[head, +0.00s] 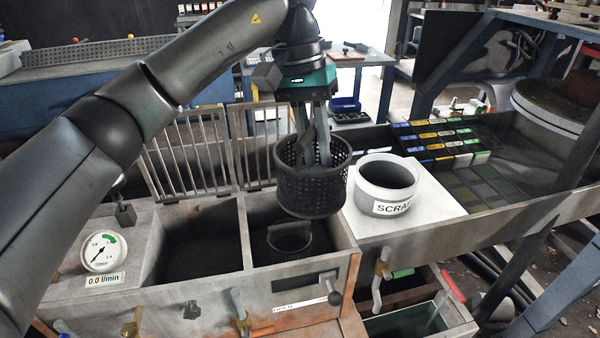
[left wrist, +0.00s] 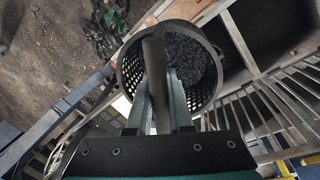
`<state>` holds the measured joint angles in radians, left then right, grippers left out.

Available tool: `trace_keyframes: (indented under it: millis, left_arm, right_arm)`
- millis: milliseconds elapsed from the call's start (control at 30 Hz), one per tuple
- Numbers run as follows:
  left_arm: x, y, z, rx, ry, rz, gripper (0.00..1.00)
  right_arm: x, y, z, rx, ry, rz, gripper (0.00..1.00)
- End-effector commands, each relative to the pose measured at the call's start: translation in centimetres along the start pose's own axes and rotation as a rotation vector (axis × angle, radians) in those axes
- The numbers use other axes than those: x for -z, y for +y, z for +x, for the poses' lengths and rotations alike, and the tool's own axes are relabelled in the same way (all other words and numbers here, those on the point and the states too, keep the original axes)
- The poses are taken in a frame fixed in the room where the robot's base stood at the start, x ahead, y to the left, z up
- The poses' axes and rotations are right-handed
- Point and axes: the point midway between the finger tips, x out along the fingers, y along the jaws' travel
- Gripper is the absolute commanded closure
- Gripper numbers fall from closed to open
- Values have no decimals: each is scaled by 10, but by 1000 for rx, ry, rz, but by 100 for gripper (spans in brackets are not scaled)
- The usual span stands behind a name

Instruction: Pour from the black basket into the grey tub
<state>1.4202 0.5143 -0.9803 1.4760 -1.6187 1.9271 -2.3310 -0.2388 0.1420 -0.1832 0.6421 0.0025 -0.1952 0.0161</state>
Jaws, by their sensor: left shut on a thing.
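The black basket (head: 312,187) is a round mesh basket held upright in the air above the right compartment of the wash box. My left gripper (head: 318,160) reaches down into it and is shut on it; exactly which part it grips is hard to see. In the left wrist view the basket (left wrist: 208,98) holds dark grainy material, beside my gripper fingers (left wrist: 160,120). The grey tub (head: 386,185), labelled SCRAP in part, stands upright on a pale ledge right of the basket. The basket is apart from the tub. My right gripper is not in view.
The two-compartment box (head: 245,235) lies below the basket, with a dark ring (head: 290,238) in its right compartment. A slatted rack (head: 190,150) stands behind. A gauge (head: 101,252) reads 0.0 l/min. Coloured-label bins (head: 440,140) stand right of the tub.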

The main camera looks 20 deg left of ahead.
Motion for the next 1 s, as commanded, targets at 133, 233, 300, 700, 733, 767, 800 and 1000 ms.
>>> trace_keyframes:
  millis: [133, 233, 300, 700, 733, 767, 800, 1000]
  left_arm:
    - [16, 9, -14, 0, 0, 14, 100]
    - [26, 13, -21, -1, -2, 23, 100]
    - [32, 16, -26, 0, -3, 29, 100]
    - [61, 30, -48, -1, -10, 57, 100]
    - [62, 31, -50, -1, -11, 57, 100]
    - [64, 32, -51, -1, -11, 60, 100]
    - [66, 33, -52, -1, -11, 62, 100]
    - [72, 35, -58, 1, -11, 68, 100]
  right_arm:
    - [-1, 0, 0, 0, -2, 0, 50]
    - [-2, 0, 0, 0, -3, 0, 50]
    - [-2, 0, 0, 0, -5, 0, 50]
    - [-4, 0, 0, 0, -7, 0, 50]
    - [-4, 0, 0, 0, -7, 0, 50]
    - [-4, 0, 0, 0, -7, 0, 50]
    - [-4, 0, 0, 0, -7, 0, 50]
    - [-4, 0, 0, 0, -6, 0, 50]
